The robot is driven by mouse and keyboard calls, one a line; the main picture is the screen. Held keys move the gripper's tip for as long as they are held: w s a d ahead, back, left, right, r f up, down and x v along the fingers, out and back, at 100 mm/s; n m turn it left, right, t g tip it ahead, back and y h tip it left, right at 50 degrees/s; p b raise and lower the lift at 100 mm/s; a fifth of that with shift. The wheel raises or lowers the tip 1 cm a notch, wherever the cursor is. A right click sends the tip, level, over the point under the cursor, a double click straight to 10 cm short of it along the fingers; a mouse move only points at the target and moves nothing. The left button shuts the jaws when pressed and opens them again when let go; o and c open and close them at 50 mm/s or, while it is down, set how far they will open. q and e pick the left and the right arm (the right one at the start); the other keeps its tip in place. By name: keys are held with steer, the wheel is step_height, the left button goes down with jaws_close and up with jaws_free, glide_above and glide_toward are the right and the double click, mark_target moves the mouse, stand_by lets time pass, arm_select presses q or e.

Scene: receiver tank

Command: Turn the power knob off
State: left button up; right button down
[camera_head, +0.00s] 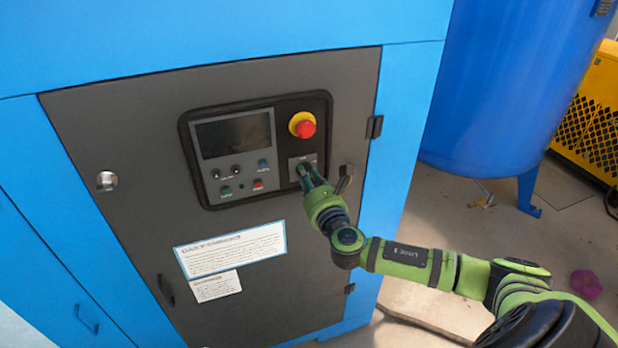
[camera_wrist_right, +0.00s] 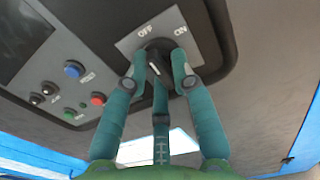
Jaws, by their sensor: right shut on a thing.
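The power knob (camera_wrist_right: 154,58) is a black rotary switch on a grey plate (camera_wrist_right: 126,45) marked OFF and ON. A white line shows on it, but which label it points to is hard to tell. In the head view the plate (camera_head: 293,163) sits below the emergency stop, and the gripper mostly hides the knob. My right gripper (camera_head: 306,172) reaches in from the lower right. In the right wrist view its green fingers (camera_wrist_right: 158,66) are closed around the knob from both sides. My left gripper is not in view.
A red emergency stop (camera_head: 305,127) on a yellow ring is just above the plate. A dark screen (camera_head: 233,136) and several small buttons are to the left. A black latch (camera_head: 345,180) sticks out close right of my gripper. A blue tank (camera_head: 500,90) stands at the right.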

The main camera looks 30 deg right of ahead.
steer(key=c, duration=1.3)
jaws_free()
steer(key=shift+a+r, duration=0.1)
steer(key=shift+c, duration=0.2)
steer(key=shift+o, duration=0.8)
steer(key=shift+a, duration=0.1)
steer(key=v, duration=1.2)
